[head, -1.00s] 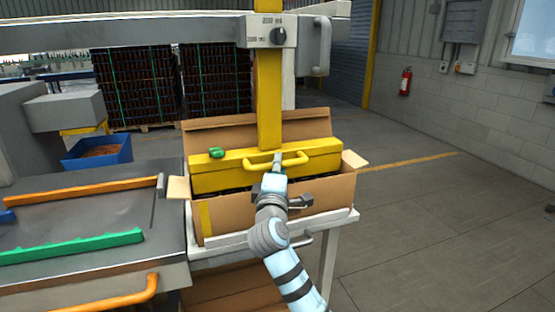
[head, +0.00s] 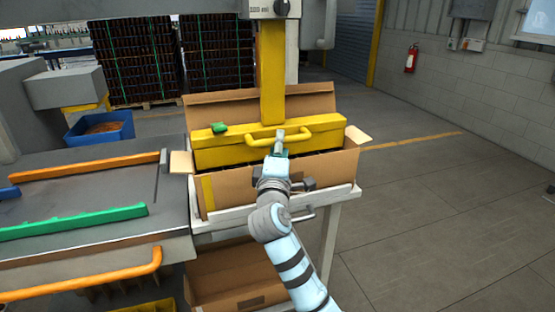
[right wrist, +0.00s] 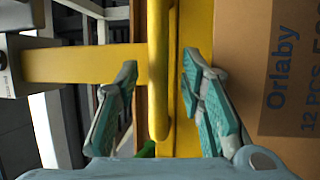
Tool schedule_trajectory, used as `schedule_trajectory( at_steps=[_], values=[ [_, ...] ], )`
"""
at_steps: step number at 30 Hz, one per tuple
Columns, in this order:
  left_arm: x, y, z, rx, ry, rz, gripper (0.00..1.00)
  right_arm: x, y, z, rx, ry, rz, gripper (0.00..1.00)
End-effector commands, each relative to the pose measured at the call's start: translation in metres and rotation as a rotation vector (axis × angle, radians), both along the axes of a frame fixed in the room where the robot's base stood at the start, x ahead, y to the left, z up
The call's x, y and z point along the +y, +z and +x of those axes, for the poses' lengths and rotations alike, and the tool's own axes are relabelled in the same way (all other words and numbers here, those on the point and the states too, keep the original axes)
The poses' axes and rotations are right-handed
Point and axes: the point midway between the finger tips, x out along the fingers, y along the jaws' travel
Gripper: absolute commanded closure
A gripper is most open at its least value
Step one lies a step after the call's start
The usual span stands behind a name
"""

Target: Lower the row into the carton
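A yellow lifting head (head: 225,153) on a yellow post sits inside the open cardboard carton (head: 240,197), below the tops of its raised rear flap. Only a dark strip shows beneath the head, so the bottle row is mostly hidden. The head's front handle (head: 312,137) also shows in the right wrist view (right wrist: 159,70). My right gripper (head: 281,138) is at this handle; in the right wrist view its teal-padded fingers (right wrist: 160,95) stand apart on either side of the bar, with gaps visible. My left gripper is not in view.
The carton stands on a white-edged stand (head: 345,193) beside a grey table with orange (head: 85,167) and green (head: 75,222) rails. A blue bin (head: 100,130) is behind. A fire extinguisher (head: 410,57) hangs on the wall. The floor at right is clear.

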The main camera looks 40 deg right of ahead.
Motion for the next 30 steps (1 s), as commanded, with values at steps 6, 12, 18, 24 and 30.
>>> schedule_trajectory(
  at_steps=[6, 12, 18, 24, 30],
  values=[
    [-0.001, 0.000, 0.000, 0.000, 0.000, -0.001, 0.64, 0.041, -0.012, -0.044, 0.000, 0.003, 0.007, 0.64],
    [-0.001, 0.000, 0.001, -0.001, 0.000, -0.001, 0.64, 0.061, -0.017, -0.067, 0.001, 0.001, 0.003, 0.64],
    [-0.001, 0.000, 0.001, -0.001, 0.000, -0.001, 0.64, 0.063, -0.016, -0.069, 0.001, -0.001, -0.001, 0.64],
    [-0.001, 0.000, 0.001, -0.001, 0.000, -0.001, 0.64, 0.062, -0.016, -0.069, 0.001, 0.000, -0.001, 0.64],
    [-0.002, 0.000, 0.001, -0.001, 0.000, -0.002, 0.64, 0.062, -0.028, -0.070, 0.010, 0.011, 0.039, 0.64]
  ],
)
